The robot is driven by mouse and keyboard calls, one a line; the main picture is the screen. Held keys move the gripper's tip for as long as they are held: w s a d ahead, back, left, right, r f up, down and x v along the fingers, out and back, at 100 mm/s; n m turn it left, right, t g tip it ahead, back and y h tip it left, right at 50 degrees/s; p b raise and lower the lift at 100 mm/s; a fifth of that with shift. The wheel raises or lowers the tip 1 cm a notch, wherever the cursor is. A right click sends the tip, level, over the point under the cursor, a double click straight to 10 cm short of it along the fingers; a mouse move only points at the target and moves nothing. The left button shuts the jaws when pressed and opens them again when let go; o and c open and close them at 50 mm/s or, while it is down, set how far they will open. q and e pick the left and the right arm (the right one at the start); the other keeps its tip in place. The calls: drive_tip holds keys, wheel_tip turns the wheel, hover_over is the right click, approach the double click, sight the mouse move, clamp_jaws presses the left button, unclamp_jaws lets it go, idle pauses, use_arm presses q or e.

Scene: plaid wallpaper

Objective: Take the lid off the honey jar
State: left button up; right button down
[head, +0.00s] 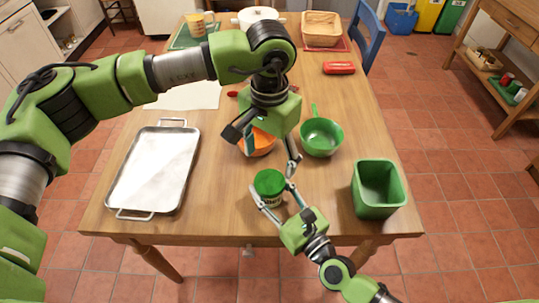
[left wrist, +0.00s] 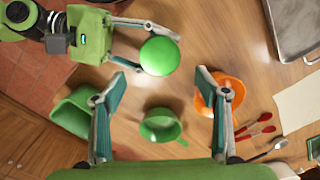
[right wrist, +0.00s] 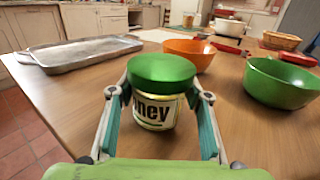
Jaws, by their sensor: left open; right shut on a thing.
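The honey jar stands upright near the table's front edge, with a white label (right wrist: 152,112) lettered "ney" in the right wrist view. Its green lid (head: 270,182) sits on top of it; the lid also shows from above in the left wrist view (left wrist: 159,56). My right gripper (head: 279,203) is shut on the honey jar, one finger on each side below the lid. My left gripper (head: 268,150) is open and empty, above the table behind the jar; its spread fingers show in the left wrist view (left wrist: 160,98).
A metal tray (head: 120,205) lies on the left and a green square bin (head: 378,204) stands at the front right. An orange bowl (head: 262,146) and a green pan (head: 321,142) are behind the jar. Bare table lies between jar and tray.

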sight(270, 181)
use_arm(q)
drive_tip(key=shift+m, duration=0.8)
drive_tip(key=shift+f, duration=0.2)
wheel_tip(270, 181, down, 8)
drive_tip(key=shift+r, duration=0.15)
drive_tip(key=c, duration=1.1)
drive_tip(key=shift+c, duration=0.2)
